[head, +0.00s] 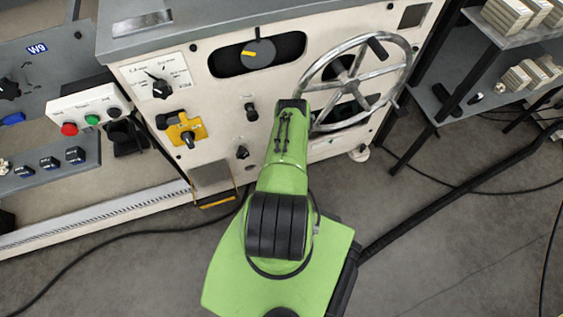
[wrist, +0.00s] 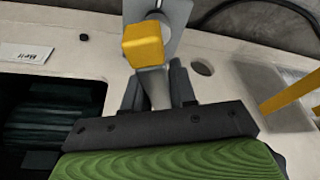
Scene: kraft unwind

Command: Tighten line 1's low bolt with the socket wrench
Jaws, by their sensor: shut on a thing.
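In the wrist view my gripper (wrist: 156,82) is shut on a grey tapered shaft with a square yellow end (wrist: 143,42). This may be the socket wrench, but its full shape is hidden. The yellow end stands in front of a grey plate (wrist: 176,18) on the pale machine face. I cannot tell whether it touches the plate. In the head view my green arm covers the gripper and what it holds. I cannot make out line 1's low bolt for certain in either view.
The cream machine (head: 222,85) carries a spoked handwheel (head: 357,82) right beside my arm and a yellow bracket (head: 187,131). Shelves (head: 470,95) stand at the right. A black cable (head: 100,246) crosses the floor. Yellow bars (wrist: 290,93) stand right of my gripper.

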